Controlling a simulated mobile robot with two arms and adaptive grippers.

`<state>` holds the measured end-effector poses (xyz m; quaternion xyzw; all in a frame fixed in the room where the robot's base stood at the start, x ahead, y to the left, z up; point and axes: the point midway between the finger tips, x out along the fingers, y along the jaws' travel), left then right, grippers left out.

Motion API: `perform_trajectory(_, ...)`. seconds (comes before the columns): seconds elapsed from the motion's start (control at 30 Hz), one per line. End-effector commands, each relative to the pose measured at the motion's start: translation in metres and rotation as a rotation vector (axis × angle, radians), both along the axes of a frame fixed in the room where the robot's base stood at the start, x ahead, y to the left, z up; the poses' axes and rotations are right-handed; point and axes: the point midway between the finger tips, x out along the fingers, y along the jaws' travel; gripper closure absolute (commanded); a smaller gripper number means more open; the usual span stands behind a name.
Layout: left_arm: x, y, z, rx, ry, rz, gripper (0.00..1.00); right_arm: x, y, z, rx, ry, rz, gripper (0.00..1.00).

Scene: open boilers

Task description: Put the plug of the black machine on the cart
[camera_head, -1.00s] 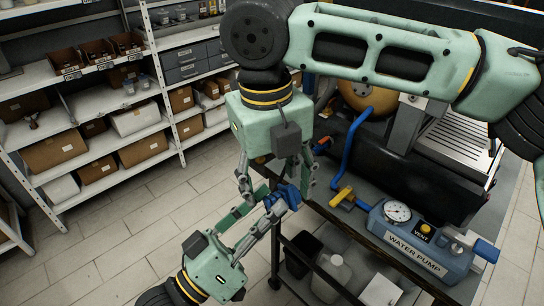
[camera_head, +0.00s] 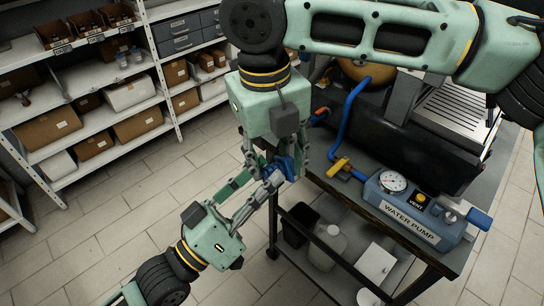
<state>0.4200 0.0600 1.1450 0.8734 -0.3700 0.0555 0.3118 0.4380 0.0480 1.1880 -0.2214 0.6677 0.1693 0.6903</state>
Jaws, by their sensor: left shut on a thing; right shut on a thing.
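A blue plug (camera_head: 289,168) is held in the air beside the left edge of the cart (camera_head: 503,172). My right gripper (camera_head: 277,168) reaches down from above and is shut on it. My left gripper (camera_head: 272,180) reaches up from the lower left and is also shut on it. The fingers of both overlap and hide much of the plug. The black machine (camera_head: 413,145) stands on the cart, partly behind my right arm. Whether the plug touches the cart cannot be told.
A blue water pump (camera_head: 415,222) with a gauge sits at the cart's front, joined to a blue hose (camera_head: 348,115) with a yellow valve (camera_head: 339,165). White containers (camera_head: 326,246) stand on the lower shelf. Shelves with boxes (camera_head: 48,127) line the left; the tiled floor between is clear.

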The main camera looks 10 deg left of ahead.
Motion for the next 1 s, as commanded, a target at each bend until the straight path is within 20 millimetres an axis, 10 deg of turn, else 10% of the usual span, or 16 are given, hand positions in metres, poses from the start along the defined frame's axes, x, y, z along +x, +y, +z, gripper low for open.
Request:
perform_trajectory(0.27,0.0007,0.0022,0.0126,-0.015,-0.03,0.006,1.0,-0.0102,0.0051,-0.0063,0.004,0.028,0.016,0.89)
perform_trajectory(0.3,0.0006,0.0021,0.0126,-0.015,-0.03,0.006,0.79,-0.0102,0.0052,-0.0062,0.004,0.027,0.016,0.89)
perform_trajectory(0.53,0.0005,0.0019,0.0124,-0.015,-0.03,0.005,0.59,-0.0099,0.0053,-0.006,0.005,0.026,0.017,1.0)
perform_trajectory(1.0,-0.0042,0.0041,0.0047,-0.009,-0.016,0.002,0.59,-0.0065,0.004,-0.0032,0.006,0.019,0.01,1.0)
